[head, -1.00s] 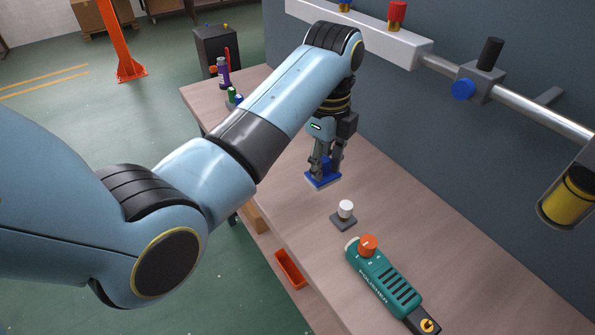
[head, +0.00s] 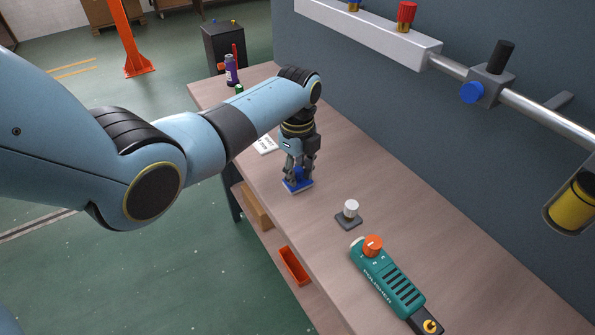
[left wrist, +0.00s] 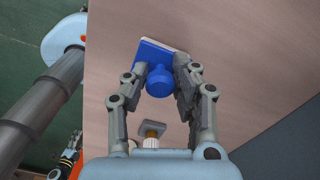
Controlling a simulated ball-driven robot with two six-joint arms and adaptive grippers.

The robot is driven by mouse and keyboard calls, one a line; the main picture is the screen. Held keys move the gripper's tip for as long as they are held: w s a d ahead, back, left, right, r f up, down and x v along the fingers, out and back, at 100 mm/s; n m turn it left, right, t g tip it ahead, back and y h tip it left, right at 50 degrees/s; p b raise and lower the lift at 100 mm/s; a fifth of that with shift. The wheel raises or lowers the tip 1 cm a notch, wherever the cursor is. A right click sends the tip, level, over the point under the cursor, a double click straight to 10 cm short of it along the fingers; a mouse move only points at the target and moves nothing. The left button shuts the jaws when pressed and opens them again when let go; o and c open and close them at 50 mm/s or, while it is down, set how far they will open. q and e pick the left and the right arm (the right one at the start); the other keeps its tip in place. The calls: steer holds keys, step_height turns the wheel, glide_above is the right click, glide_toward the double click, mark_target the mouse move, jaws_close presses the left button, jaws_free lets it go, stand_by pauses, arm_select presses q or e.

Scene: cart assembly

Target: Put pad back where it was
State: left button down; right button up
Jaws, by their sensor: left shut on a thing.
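The pad (head: 298,187) is a flat blue block with a round blue knob on top and a pale layer underneath. My left gripper (head: 298,174) is shut on the knob, above the bench near its front edge. In the left wrist view the pad (left wrist: 152,50) shows beyond the fingers of the left gripper (left wrist: 166,72), which close around its knob. I cannot tell whether the pad touches the bench.
A white card (head: 266,145) lies on the bench (head: 460,255) behind my gripper. A white knob on a dark base (head: 349,213) and a teal polisher (head: 387,280) stand in front. A purple bottle (head: 231,70) stands at the far end. A rail (head: 540,118) runs along the wall.

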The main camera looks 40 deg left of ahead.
mark_target(297, 169)
arm_select(q)
steer(key=shift+f, duration=0.2)
steer(key=c, duration=1.1)
jaws_free()
steer(key=shift+o, duration=0.2)
steer(key=shift+r, duration=0.1)
steer(key=shift+r, duration=0.2)
step_height(297, 169, up, 12)
steer(key=shift+p, duration=0.3)
steer(key=shift+f, duration=0.1)
